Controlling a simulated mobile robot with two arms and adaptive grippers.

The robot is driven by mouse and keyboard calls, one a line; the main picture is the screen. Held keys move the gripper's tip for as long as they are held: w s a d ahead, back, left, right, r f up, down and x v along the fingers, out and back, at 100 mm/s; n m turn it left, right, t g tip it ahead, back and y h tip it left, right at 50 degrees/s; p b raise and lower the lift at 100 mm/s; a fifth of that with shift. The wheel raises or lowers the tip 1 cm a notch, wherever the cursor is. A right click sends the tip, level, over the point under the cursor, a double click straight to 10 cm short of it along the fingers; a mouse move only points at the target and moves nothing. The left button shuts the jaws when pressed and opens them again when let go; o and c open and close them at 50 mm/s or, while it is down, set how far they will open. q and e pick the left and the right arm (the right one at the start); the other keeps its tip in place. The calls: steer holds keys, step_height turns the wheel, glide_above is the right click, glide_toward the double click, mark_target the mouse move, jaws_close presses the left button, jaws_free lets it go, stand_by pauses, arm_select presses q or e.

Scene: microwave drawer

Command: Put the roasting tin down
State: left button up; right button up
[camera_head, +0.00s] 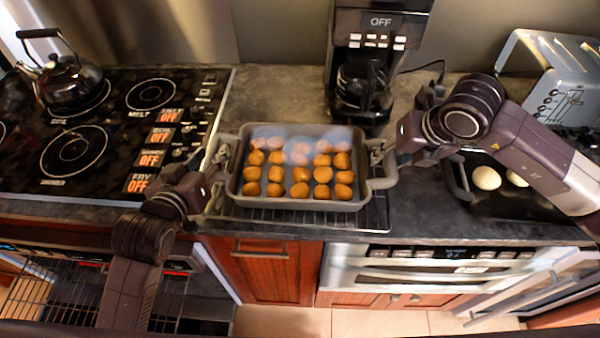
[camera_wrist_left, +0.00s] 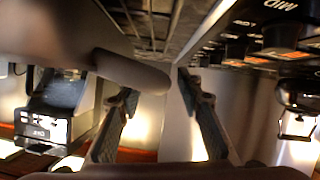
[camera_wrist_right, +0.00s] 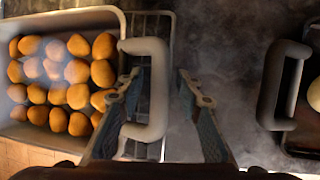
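The roasting tin (camera_head: 300,204) is grey, with rows of browned round potatoes (camera_head: 301,174) in it. It sits level over a wire rack (camera_head: 375,215) on the counter. My left gripper (camera_head: 208,180) is at its left handle (camera_head: 222,150); in the left wrist view its fingers (camera_wrist_left: 158,85) are apart, with a grey handle end (camera_wrist_left: 135,70) by their tips. My right gripper (camera_head: 388,152) is at the right handle (camera_head: 385,182). In the right wrist view its fingers (camera_wrist_right: 158,78) are apart, with the handle's outer bar (camera_wrist_right: 158,95) between them, apparently not clamped.
A cooktop (camera_head: 120,125) with a kettle (camera_head: 65,82) is at left. A coffee maker (camera_head: 365,80) stands behind the tin and a blue-grey toaster (camera_head: 565,95) at back right. A dark tray (camera_head: 520,205) with pale round items lies right. An oven at lower left shows wire racks (camera_head: 40,285).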

arm_select(q)
steer(key=shift+w+r, duration=0.1)
steer(key=shift+r, duration=0.4)
step_height(320, 180, up, 9)
steer(key=shift+f, duration=0.15)
arm_select(e)
steer(key=shift+s+r, duration=0.15)
steer(key=shift+r, duration=0.3)
steer(key=v, duration=1.1)
steer(key=shift+d+f, duration=0.1)
steer(key=shift+d, duration=0.05)
